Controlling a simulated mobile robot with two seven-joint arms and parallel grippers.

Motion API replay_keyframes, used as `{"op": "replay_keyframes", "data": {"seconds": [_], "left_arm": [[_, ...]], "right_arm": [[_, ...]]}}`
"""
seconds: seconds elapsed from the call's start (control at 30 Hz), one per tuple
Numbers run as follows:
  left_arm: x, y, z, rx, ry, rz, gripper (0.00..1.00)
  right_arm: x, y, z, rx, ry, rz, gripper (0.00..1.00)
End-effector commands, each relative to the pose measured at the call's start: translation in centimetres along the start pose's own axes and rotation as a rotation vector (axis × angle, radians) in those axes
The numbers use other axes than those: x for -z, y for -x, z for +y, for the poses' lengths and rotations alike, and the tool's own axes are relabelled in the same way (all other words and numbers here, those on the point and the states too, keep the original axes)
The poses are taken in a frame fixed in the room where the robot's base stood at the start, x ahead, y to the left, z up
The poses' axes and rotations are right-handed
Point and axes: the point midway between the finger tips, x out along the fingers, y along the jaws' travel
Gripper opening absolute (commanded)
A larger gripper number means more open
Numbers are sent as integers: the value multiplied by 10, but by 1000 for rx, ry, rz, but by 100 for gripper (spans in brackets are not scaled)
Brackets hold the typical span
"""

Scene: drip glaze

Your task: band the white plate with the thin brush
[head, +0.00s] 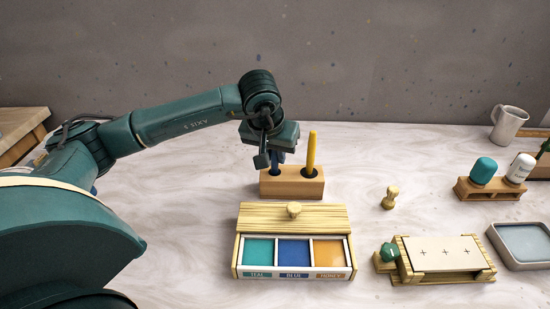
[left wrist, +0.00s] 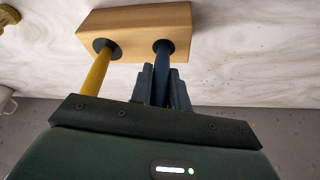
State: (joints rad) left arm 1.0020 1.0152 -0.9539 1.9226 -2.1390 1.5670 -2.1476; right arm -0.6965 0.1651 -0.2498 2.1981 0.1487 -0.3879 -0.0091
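A wooden brush block (head: 292,187) stands at the middle back of the table, with a yellow-handled brush (head: 311,152) and a blue-handled brush (head: 275,160) upright in its two holes. Which is thinner I cannot tell. In the left wrist view my left gripper (left wrist: 161,78) has its fingers close on both sides of the blue handle (left wrist: 163,62), seemingly shut on it. The brush is still in its hole; its bristles are hidden. A pale rectangular plate (head: 445,254) with three cross marks lies on a wooden stand at the right. My right gripper is not in view.
A glaze box (head: 293,274) with teal, blue and honey compartments sits front centre, its knobbed lid (head: 270,217) behind them. A wooden stamp (head: 390,197), bottle rack (head: 490,191), grey tray (head: 524,245) and mug (head: 508,124) are at the right. The table's left is clear.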

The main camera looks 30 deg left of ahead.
Motion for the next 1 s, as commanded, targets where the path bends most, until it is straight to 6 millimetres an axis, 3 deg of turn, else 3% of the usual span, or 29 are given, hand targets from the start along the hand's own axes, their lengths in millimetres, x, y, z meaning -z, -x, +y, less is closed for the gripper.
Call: {"op": "replay_keyframes", "data": {"seconds": [0.2,0.53,1.0], "left_arm": [[0,0,0,0,0,0,0],[1,3,0,0,0,1,0],[10,24,0,0,0,0,0]], "right_arm": [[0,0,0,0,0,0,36],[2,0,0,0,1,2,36],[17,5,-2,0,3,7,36]]}}
